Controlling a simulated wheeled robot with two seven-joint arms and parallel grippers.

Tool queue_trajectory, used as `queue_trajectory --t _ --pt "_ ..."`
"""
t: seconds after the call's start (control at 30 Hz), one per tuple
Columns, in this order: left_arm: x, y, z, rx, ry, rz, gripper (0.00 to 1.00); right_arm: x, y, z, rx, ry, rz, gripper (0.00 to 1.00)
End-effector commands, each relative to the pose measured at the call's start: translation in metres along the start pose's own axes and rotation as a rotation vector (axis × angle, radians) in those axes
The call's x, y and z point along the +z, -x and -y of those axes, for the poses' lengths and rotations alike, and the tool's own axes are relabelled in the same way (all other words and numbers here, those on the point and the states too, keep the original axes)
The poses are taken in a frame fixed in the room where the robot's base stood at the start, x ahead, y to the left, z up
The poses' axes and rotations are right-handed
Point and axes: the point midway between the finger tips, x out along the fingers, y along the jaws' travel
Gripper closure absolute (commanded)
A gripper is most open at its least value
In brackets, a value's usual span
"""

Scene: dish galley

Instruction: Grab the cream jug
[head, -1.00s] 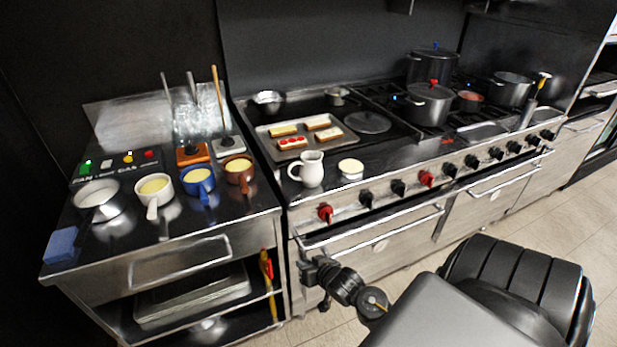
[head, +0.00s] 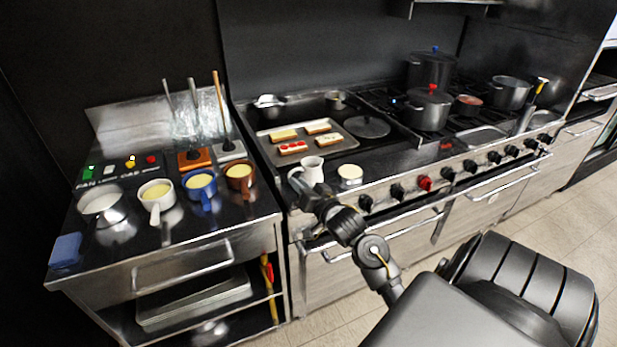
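The cream jug (head: 313,168) is a small white jug with its handle on the left. It stands upright on the front ledge of the range. My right gripper (head: 304,193) is in front of the jug and hides its lower part. I cannot tell whether the fingers touch the jug, or whether they are open or shut. My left gripper is not in view.
A small cream-topped cup (head: 350,173) stands just right of the jug. A tray of toast slices (head: 342,146) lies behind it. Several mugs, including a brown one (head: 239,178), stand on the left counter. Pots, one with a red knob (head: 428,112), stand at the right.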

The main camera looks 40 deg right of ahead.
Motion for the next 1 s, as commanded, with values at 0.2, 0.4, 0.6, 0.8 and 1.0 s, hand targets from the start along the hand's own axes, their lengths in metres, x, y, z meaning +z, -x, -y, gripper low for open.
queue_trajectory --t 0.2,0.4,0.6,0.8,1.0 --pt "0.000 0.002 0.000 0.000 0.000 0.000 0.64 -0.001 -0.006 0.000 0.000 0.001 0.001 0.81" --pt "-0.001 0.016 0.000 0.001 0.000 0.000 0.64 -0.006 -0.034 0.001 0.000 -0.001 0.001 0.81" --pt "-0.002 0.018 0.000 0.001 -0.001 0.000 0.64 -0.004 -0.054 -0.001 0.000 0.000 0.001 0.81" --pt "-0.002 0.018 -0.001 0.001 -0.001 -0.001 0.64 -0.003 -0.055 -0.002 0.000 0.001 0.001 0.81" --pt "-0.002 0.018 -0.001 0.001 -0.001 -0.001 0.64 -0.003 -0.055 -0.002 0.000 0.001 0.001 1.00"
